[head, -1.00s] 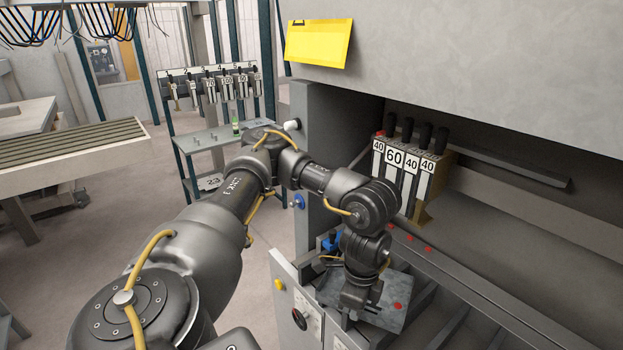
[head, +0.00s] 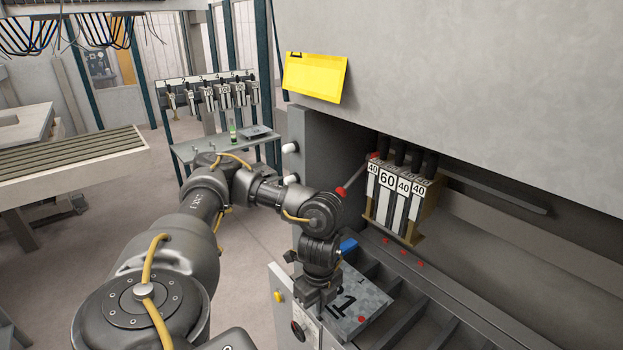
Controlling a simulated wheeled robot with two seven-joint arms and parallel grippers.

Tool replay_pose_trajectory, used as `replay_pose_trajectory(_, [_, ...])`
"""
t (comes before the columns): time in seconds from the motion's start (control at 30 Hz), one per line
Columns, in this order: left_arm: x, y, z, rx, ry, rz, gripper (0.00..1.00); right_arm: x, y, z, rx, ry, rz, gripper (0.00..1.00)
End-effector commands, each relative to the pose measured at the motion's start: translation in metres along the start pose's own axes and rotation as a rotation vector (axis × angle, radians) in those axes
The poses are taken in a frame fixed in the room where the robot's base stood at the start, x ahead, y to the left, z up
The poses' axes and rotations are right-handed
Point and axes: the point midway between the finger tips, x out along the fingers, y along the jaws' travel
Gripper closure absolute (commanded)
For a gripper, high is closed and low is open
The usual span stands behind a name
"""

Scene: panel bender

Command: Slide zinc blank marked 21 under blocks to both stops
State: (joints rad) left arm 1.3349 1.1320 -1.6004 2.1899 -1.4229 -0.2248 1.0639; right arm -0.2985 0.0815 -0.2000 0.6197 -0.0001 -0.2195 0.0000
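The zinc blank (head: 374,297) is a mottled grey plate at the front left of the machine bed. The blocks (head: 388,205), marked 40, 60, 40 and 40, hang to the right and farther back, apart from the blank. I cannot make out the two stops for certain. My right gripper is not in view.
A red-knobbed rod (head: 341,191) sticks out left of the blocks. Red dots (head: 403,254) line the bed's rail. The machine's side post (head: 310,150) stands behind my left arm. Slotted bed (head: 440,315) lies to the right.

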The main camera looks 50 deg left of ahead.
Motion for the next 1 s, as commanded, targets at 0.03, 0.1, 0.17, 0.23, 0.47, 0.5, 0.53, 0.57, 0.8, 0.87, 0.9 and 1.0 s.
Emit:
replay_pose_trajectory(0.03, [0.004, -0.010, 0.000, -0.001, 0.000, -0.005, 1.00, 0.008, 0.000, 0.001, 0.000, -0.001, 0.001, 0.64])
replay_pose_trajectory(0.1, [0.004, -0.020, 0.000, -0.002, -0.001, -0.004, 1.00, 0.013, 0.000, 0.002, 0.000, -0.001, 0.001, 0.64])
replay_pose_trajectory(0.17, [0.004, -0.029, 0.000, -0.001, -0.001, -0.004, 1.00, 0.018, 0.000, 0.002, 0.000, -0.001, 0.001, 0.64])
replay_pose_trajectory(0.23, [0.006, -0.039, 0.000, -0.001, -0.002, -0.004, 1.00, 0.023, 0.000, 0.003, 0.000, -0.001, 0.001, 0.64])
replay_pose_trajectory(0.47, [0.007, -0.073, 0.000, -0.001, -0.001, -0.004, 1.00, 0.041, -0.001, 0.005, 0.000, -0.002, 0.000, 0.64])
replay_pose_trajectory(0.5, [0.007, -0.079, 0.000, -0.002, -0.001, -0.003, 1.00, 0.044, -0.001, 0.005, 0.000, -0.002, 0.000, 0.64])
replay_pose_trajectory(0.53, [0.007, -0.084, -0.001, -0.001, 0.000, -0.004, 1.00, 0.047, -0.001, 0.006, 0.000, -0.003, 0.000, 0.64])
replay_pose_trajectory(0.57, [0.008, -0.088, 0.000, -0.002, -0.001, -0.003, 1.00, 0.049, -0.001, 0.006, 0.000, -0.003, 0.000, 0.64])
replay_pose_trajectory(0.8, [0.010, -0.122, 0.000, -0.002, -0.001, -0.002, 1.00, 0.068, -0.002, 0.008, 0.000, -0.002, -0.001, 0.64])
replay_pose_trajectory(0.87, [0.010, -0.130, -0.001, -0.001, -0.001, -0.002, 1.00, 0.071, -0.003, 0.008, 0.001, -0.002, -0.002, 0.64])
replay_pose_trajectory(0.9, [0.010, -0.134, 0.000, -0.002, -0.001, -0.002, 1.00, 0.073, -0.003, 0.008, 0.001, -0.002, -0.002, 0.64])
replay_pose_trajectory(1.0, [0.010, -0.142, 0.000, -0.001, -0.001, -0.001, 1.00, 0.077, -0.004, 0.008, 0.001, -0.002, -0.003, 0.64])
